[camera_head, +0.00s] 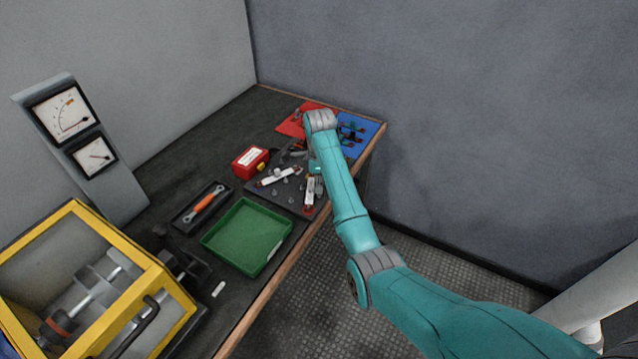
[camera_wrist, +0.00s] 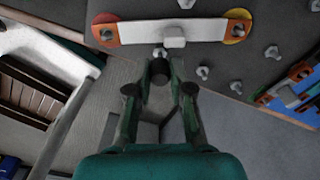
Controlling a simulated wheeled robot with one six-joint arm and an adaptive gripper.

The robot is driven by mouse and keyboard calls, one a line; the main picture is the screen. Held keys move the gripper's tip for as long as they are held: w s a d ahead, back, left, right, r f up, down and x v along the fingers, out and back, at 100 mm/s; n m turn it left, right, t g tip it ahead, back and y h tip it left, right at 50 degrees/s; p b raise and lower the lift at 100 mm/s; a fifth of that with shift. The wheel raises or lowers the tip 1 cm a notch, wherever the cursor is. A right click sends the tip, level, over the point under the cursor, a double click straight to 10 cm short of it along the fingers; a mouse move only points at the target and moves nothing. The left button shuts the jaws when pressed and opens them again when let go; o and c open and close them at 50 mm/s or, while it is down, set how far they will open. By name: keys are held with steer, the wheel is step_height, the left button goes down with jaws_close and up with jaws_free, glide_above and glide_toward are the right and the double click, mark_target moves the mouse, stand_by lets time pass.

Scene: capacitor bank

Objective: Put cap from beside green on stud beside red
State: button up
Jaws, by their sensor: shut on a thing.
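My gripper (camera_wrist: 160,78) is shut on a small dark cap (camera_wrist: 160,70) in the wrist view, with the cap between the fingertips. Just beyond the cap is a small metal stud (camera_wrist: 159,53); I cannot tell whether they touch. Behind it lies a white bar with a red disc (camera_wrist: 105,31) at its left end and a yellow disc (camera_wrist: 237,31) at its right end. Several more metal studs stand on the dark board (camera_wrist: 215,60). No green marker can be made out on the board. In the head view my wrist hides part of the board.
In the head view a green tray (camera_head: 247,236), a black tray with an orange wrench (camera_head: 205,201) and a red box (camera_head: 250,161) stand on the bench. Red (camera_head: 292,127) and blue (camera_head: 372,128) mats lie at the far end. A yellow-framed case (camera_head: 150,290) stands at front left.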

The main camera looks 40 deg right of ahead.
steer(key=shift+f, duration=1.3)
stand_by(0.8)
steer(key=o, duration=0.8)
